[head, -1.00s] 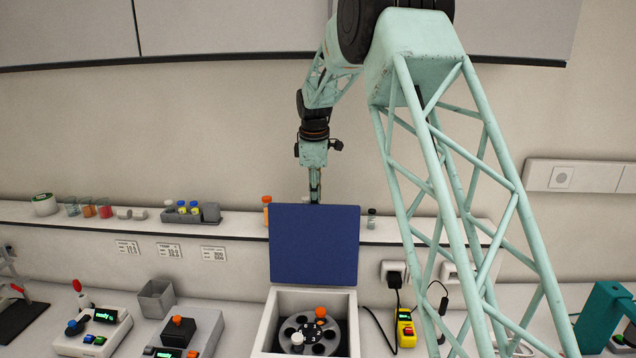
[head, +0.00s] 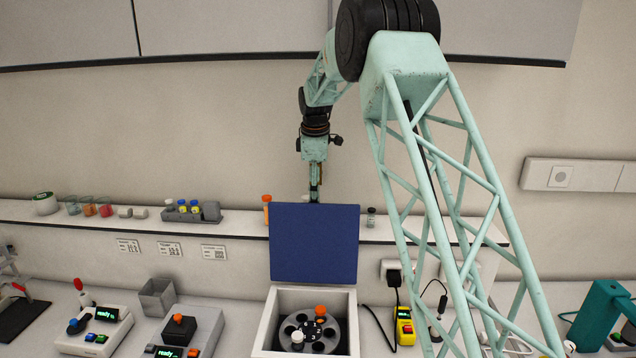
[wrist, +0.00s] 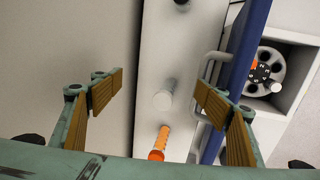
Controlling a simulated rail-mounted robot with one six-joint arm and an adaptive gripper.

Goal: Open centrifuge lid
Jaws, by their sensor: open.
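The centrifuge (head: 262,335) stands on the bench with its blue lid (head: 314,245) raised upright at the back. Its rotor (head: 325,343) shows inside, with an orange-capped tube (head: 320,311) and a white-capped tube (head: 297,337) in it. My gripper (head: 314,195) points down behind the lid's top edge, and its tips are partly hidden there. In the wrist view my gripper (wrist: 160,95) is open and empty. The lid (wrist: 240,70) shows edge-on there, with a grey handle (wrist: 207,85) on its outer face beside the right finger. I cannot tell whether that finger touches the handle or lid.
A wall shelf (head: 110,222) runs behind the lid. An orange tube (head: 266,203), a small vial (head: 371,217) and a grey rack (head: 192,216) stand on it. Devices with "ready" displays (head: 108,313) are at left; a yellow switch box (head: 404,327) is right of the centrifuge.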

